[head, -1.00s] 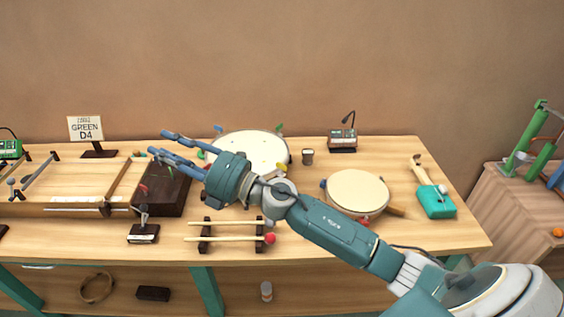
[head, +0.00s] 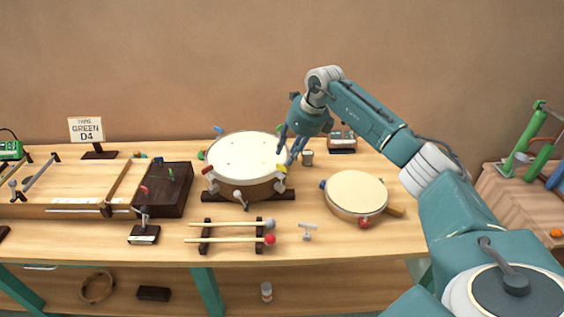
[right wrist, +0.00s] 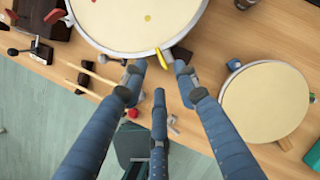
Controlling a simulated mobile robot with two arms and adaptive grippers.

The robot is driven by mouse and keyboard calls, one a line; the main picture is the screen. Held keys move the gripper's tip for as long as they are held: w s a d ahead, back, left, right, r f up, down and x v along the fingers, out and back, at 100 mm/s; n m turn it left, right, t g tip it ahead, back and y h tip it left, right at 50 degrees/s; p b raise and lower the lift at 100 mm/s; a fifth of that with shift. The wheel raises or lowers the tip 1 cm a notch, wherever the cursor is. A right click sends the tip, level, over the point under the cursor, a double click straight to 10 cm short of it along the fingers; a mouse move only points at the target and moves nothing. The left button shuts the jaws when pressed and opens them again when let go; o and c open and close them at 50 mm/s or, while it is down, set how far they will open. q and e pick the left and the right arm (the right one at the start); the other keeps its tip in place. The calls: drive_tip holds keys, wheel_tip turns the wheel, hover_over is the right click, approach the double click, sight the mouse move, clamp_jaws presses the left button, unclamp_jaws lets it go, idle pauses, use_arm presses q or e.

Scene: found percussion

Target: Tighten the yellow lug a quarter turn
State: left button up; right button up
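A drum (head: 245,152) with a cream head and coloured lugs around its rim stands on a dark stand. The yellow lug (head: 282,168) is on its right front side. My right gripper (head: 290,150) points down at the drum's right edge, just above the yellow lug. In the right wrist view its three fingers are spread with a gap between the tips, and the yellow lug (right wrist: 162,60) shows between them. I cannot tell whether any finger touches it. A small grey T-shaped key (head: 308,230) lies on the table in front. My left gripper is not in view.
A smaller drum (head: 356,193) lies to the right, and a small dark cup (head: 307,157) stands close behind the gripper. Two mallets (head: 232,239) rest on a rack in front. A dark box (head: 165,188) is left of the drum. Bare table lies at the front right.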

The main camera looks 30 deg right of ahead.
sight(281, 166)
drive_tip(key=p+x, duration=0.1)
drive_tip(key=x, duration=0.5)
drive_tip(key=shift+w+a+f, duration=0.1)
drive_tip(key=shift+w+f, duration=0.15)
drive_tip(key=shift+f, duration=0.05)
clamp_jaws()
